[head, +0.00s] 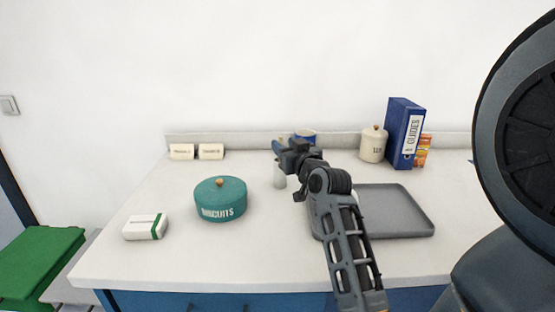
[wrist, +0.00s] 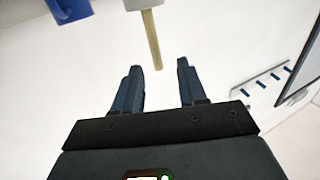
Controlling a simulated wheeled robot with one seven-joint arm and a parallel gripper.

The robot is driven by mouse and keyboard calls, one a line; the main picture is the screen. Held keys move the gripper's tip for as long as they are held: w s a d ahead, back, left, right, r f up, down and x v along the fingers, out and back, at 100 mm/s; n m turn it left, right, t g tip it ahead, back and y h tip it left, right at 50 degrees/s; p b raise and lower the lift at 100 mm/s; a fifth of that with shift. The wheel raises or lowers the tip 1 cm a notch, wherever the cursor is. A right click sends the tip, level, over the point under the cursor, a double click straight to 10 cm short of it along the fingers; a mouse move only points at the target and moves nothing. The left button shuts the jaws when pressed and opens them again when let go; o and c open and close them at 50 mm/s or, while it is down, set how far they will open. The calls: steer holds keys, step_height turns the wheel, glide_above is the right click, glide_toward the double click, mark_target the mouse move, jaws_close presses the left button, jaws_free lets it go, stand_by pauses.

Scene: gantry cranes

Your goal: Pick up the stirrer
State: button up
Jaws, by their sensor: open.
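The stirrer appears to be the thin wooden stick (wrist: 152,38) in the wrist view. Its upper end meets a pale grey piece (wrist: 142,4) cut off by the top edge; I cannot tell whether that is a cup or part of the stirrer. My gripper (wrist: 159,65) is open, and the stick's free end shows between its fingertips, apart from both fingers. The stick is not visible there, perhaps hidden by the arm.
On the white counter (head: 260,260) stand a teal biscuit tin (head: 220,200), a white-green box (head: 145,227), a grey tray (head: 400,212), a cream jar (head: 373,145), a blue binder (head: 403,132) and a blue container (head: 305,135) behind my gripper. The counter's front middle is clear.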

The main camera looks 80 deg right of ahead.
steer(key=x, duration=0.2)
steer(key=p+x, duration=0.1)
steer(key=x, duration=0.1)
steer(key=f+x, duration=0.1)
steer(key=x, duration=0.1)
steer(key=shift+d, duration=0.25)
steer(key=shift+c, duration=0.3)
jaws_close()
